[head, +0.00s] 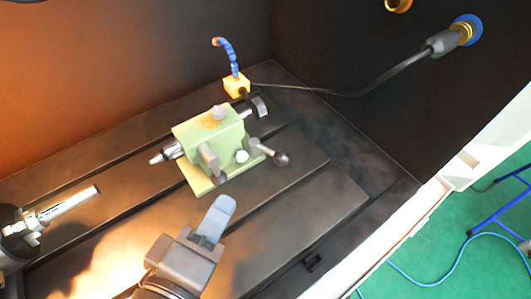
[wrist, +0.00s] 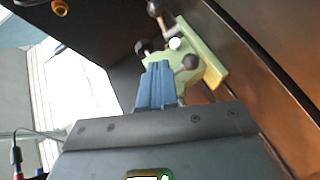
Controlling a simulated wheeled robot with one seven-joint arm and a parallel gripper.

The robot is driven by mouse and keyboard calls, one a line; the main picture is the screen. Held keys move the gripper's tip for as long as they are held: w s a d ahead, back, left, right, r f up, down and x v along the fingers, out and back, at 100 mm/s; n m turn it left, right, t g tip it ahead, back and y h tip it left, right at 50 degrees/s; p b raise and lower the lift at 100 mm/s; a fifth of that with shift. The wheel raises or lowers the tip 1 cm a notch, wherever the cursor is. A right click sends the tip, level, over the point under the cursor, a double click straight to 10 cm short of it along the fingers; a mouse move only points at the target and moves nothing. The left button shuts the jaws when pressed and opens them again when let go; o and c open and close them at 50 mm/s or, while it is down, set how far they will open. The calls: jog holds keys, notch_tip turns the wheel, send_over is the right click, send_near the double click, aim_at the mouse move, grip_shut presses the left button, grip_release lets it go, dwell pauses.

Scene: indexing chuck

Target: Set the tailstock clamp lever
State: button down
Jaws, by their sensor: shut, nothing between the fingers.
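The tailstock (head: 212,137) is a pale green block on a green base plate, standing on the dark slotted table. A grey metal centre points left from it. A lever with a dark ball end (head: 281,158) sticks out at its right front. I cannot tell which is the clamp lever. My gripper (head: 222,208) has blue fingers, is shut and empty, and is in front of the tailstock, apart from it. In the wrist view the shut fingers (wrist: 158,72) point at the tailstock (wrist: 205,65) and cover part of it.
A yellow block with a blue segmented hose (head: 236,84) stands behind the tailstock. A black cable runs from it to a blue and brass fitting (head: 466,30) on the wall. A chuck with a bright bar (head: 68,205) is at the left. The white enclosure edge (head: 400,220) bounds the right.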

jog(key=p, duration=0.1)
send_near(274, 154)
jog(key=w, duration=0.1)
jog(key=w+a, duration=0.1)
jog(key=w, duration=0.2)
jog(key=shift+a, duration=0.35)
jog(key=shift+w+d+f+p, duration=0.2)
jog(key=shift+d+f, duration=0.1)
jog(key=shift+d, duration=0.25)
jog(key=shift+w+d+f+p, duration=0.1)
jog(key=shift+w+d+f, duration=0.15)
jog(key=shift+d, duration=0.35)
jog(key=shift+w+d+f+p, duration=0.1)
jog(key=shift+w+d+f, duration=0.15)
jog(key=shift+d, duration=0.3)
